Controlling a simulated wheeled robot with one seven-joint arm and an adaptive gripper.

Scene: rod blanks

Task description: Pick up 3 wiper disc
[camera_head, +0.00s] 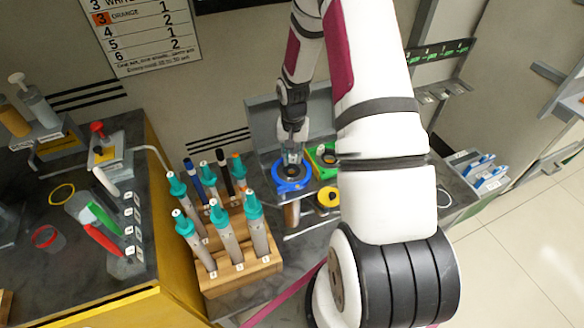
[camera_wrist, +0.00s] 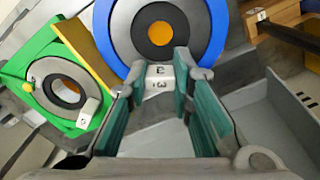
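The wiper disc marked 3 looks to be the grey ring with a white numbered tab, inside a round blue holder (camera_head: 278,181). In the wrist view the grey disc (camera_wrist: 130,30) sits in the blue holder (camera_wrist: 105,25), with an orange centre in its hole. Its white tab (camera_wrist: 160,78) points towards my gripper (camera_wrist: 160,70), whose green-padded fingers stand apart on either side of the tab. Firm contact with the tab cannot be made out. In the head view my gripper (camera_head: 291,160) points down over the blue holder and hides part of the disc.
A green square holder (camera_wrist: 45,90) with another grey disc marked 2 lies left in the wrist view. A yellow round piece (camera_head: 328,197) is close by in the head view. A wooden rack (camera_head: 240,275) of upright teal-capped tubes stands left of my gripper. Grey metal walls border the holders.

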